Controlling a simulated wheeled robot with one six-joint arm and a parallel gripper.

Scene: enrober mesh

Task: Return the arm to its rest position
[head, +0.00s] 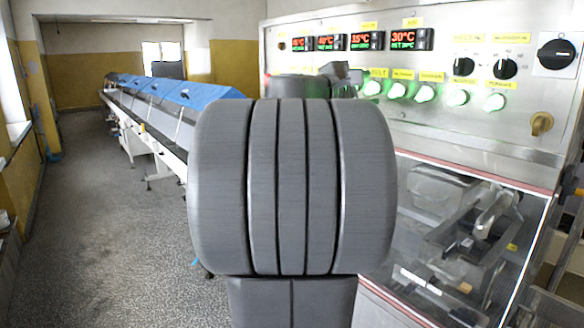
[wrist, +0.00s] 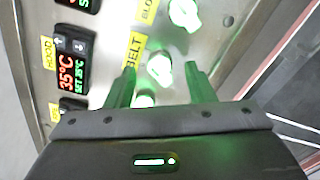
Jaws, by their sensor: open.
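My gripper (wrist: 161,76) is open and empty in the wrist view, its two fingers lit green and pointing at the control panel (wrist: 112,20). A green-lit control (wrist: 160,68) near the yellow BELT label (wrist: 134,53) shows between the fingertips. Whether the fingers touch the panel, I cannot tell. In the head view my arm fills the middle of the picture. The gripper is mostly hidden behind it, close to the left part of the steel control panel (head: 440,72).
The panel carries red and green temperature displays (head: 403,39), several green-lit buttons (head: 425,94) and black knobs (head: 556,54). A clear-covered machine bay (head: 465,235) stands below it. A long conveyor with blue covers (head: 190,92) runs back at left. The speckled floor (head: 95,215) there is clear.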

